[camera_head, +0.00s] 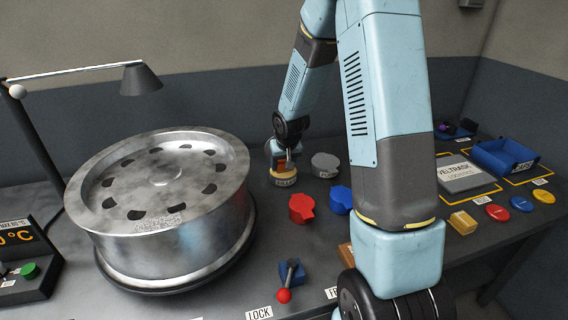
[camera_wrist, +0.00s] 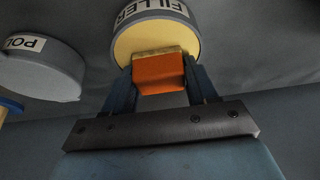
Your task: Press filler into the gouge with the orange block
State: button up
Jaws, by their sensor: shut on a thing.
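My gripper (camera_head: 282,157) points down over the filler tin (camera_head: 283,179) at the back of the bench. It is shut on the orange block (camera_wrist: 160,75), which also shows small in the head view (camera_head: 282,165). In the wrist view the block's tan far edge overlaps the pale yellow filler inside the tin (camera_wrist: 158,14); I cannot tell whether it touches. The silver wheel (camera_head: 120,170) lies flat on a round stand, left of my gripper. A rough, mottled patch (camera_head: 160,223) shows on its near rim; I cannot tell whether this is the gouge.
A grey tin (camera_head: 325,165) stands right of the filler tin. Red (camera_head: 301,208) and blue (camera_head: 341,199) pieces lie in front. A red-knobbed lever (camera_head: 287,277) stands at the bench's front. A lamp (camera_head: 141,78) overhangs the wheel's back left. Blue bin (camera_head: 505,158) stands far right.

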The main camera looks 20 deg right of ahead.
aim_at(283, 161)
jog(key=shift+r, duration=3.5)
